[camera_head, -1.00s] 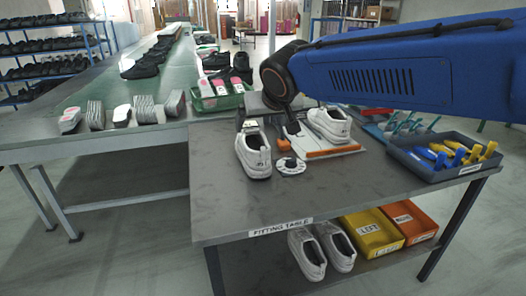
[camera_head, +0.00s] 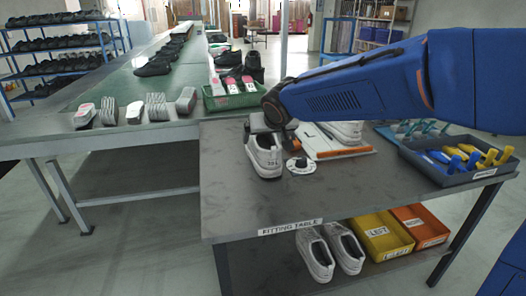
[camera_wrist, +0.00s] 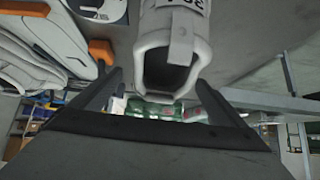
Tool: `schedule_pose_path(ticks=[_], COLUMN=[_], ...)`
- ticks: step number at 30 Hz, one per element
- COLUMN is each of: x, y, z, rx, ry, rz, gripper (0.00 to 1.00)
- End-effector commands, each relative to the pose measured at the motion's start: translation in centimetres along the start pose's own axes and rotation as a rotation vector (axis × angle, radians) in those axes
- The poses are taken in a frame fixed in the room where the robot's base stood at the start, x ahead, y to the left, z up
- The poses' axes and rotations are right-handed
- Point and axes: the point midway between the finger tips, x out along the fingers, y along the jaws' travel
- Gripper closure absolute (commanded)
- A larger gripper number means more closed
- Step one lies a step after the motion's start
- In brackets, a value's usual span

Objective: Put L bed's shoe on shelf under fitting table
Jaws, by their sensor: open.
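A white shoe (camera_head: 265,157) stands upright on the fitting table (camera_head: 235,205), left of a white-and-orange board (camera_head: 325,147) marked with an L. A second white shoe (camera_head: 347,131) is on the board, partly hidden by my arm. My gripper (camera_head: 262,128) is low over the table at the far end of the left shoe. In the wrist view my gripper (camera_wrist: 158,80) is open, its fingers on either side of that shoe's near end (camera_wrist: 175,25); contact cannot be told. The shelf (camera_head: 398,264) under the table holds another pair of white shoes (camera_head: 330,252).
Yellow (camera_head: 383,237) and orange (camera_head: 420,226) bins fill the shelf's right part. A grey tool tray (camera_head: 450,175) is at the table's right. A green crate (camera_head: 232,100) stands behind.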

Motion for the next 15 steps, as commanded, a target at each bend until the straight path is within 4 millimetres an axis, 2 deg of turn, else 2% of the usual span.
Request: schedule_pose_path(ticks=[7,15], x=[3.4,3.8], y=[-0.2,-0.2], z=[0.1,0.0], rx=[0.000,0.000], ry=[-0.003,0.000], rz=[0.001,0.000], gripper=[0.05,0.05])
